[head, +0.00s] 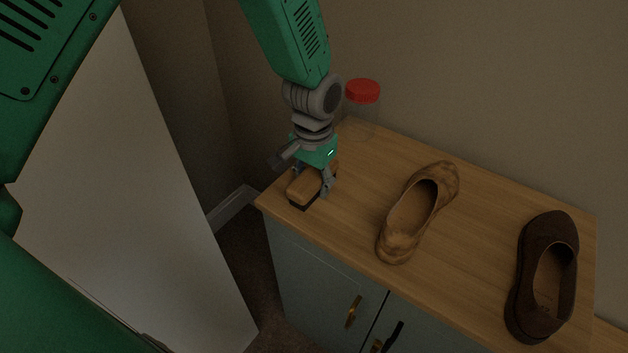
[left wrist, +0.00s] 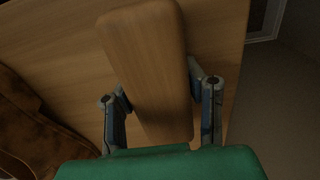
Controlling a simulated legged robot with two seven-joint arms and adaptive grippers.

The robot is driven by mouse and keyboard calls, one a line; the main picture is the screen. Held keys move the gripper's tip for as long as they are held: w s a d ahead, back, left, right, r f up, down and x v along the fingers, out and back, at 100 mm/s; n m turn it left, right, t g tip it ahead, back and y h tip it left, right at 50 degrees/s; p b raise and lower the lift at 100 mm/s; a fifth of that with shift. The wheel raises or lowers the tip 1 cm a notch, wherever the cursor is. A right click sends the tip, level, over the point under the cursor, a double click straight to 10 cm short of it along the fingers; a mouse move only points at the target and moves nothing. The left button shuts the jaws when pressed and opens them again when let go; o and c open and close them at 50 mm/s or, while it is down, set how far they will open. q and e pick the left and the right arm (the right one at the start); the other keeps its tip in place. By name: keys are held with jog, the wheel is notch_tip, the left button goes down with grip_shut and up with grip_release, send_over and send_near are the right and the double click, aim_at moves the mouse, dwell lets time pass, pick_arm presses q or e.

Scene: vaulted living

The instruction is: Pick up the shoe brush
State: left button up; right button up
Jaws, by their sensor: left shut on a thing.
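The shoe brush (head: 305,190) has a tan wooden back and dark bristles below. It is at the left end of the cabinet top (head: 355,180) in the head view. My left gripper (head: 312,186) comes down on it from above, with one finger on each side, and is shut on it. In the left wrist view the brush's wooden back (left wrist: 150,65) lies lengthwise between the fingers of my left gripper (left wrist: 160,105). I cannot tell whether the bristles touch the cabinet top. My right gripper is not in view.
A tan shoe (head: 395,243) stands right of the brush, and a dark brown shoe (head: 515,300) stands farther right. A clear jar with a red lid (head: 362,91) stands behind my left gripper near the wall. Bare wood lies between the brush and the tan shoe.

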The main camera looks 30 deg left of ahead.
aim_at(314, 173)
pick_arm(q)
notch_tip(314, 173, up, 10)
jog(key=shift+r+p, duration=0.1)
jog(key=shift+p, duration=0.75)
